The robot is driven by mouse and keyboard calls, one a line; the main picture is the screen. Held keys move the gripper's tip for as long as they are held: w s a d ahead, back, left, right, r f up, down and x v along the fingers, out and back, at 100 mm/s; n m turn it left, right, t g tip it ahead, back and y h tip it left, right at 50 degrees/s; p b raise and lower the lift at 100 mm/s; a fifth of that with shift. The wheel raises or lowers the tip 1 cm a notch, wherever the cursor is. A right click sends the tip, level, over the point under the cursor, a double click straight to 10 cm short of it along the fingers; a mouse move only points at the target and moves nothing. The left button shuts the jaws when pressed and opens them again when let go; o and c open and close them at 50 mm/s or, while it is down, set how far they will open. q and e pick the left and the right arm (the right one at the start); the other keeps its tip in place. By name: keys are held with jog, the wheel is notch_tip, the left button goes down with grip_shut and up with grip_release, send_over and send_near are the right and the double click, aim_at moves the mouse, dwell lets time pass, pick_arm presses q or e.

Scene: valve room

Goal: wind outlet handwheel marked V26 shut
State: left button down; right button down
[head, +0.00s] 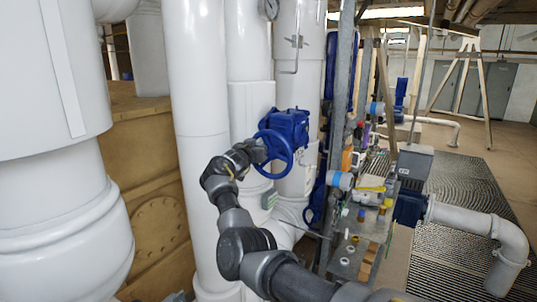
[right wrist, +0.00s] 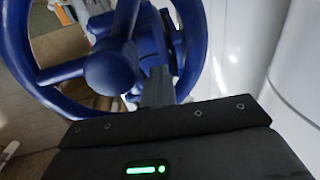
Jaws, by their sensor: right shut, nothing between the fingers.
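A blue handwheel (head: 287,158) on a blue valve body (head: 288,125) sits on a white vertical pipe in the middle of the head view. I cannot read a V26 mark on it. My right gripper (head: 258,150) is at the left side of this wheel. In the right wrist view the wheel's hub (right wrist: 110,68), spokes and rim fill the upper left. There the dark fingers of the shut, empty gripper (right wrist: 158,88) reach into the wheel's opening, just right of the hub. I cannot tell whether they touch a spoke or the rim. My left gripper is not in view.
Thick white pipes (head: 195,110) stand close on the left and behind the wheel. To the right are a grey metal post (head: 338,120) and a shelf (head: 360,255) with small fittings. A second blue wheel (head: 315,203) is lower down. Open floor lies far right.

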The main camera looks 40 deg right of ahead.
aim_at(267, 142)
jog(key=shift+s+d+r+p, duration=0.2)
jog(key=shift+s+r+p, duration=0.4)
jog(key=shift+s+p, duration=0.1)
jog(key=shift+s+d+r+p, duration=0.2)
jog(key=shift+s+p, duration=0.2)
jog(key=shift+p, duration=0.15)
jog(key=shift+s, duration=0.3)
